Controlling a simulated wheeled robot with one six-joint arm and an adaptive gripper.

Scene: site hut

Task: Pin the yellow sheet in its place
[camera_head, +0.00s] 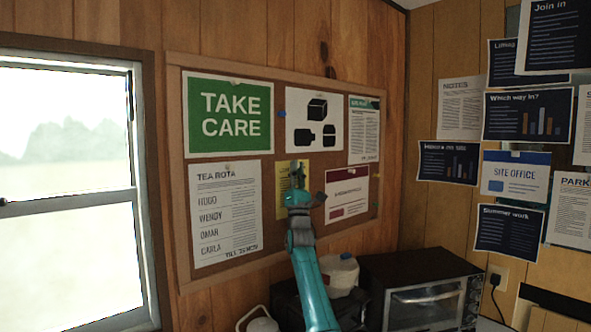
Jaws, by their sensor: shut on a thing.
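The yellow sheet (283,186) is upright at the corkboard (277,82), in the gap between the tea rota and a white sheet with a red block. My gripper (297,166) is at the upper part of the yellow sheet, shut on it. The gripper and my teal arm hide much of the sheet's middle and lower part. I cannot tell whether the sheet touches the cork. A blue pin (282,114) is in the board above the sheet, left of the picture with black shapes.
Around the gap are a green TAKE CARE sign (230,115), the tea rota (225,210), a black-shapes picture (315,120) and a red-block sheet (347,195). Below stand a white jug (340,275) and a black oven (425,295). A window (70,190) is at left.

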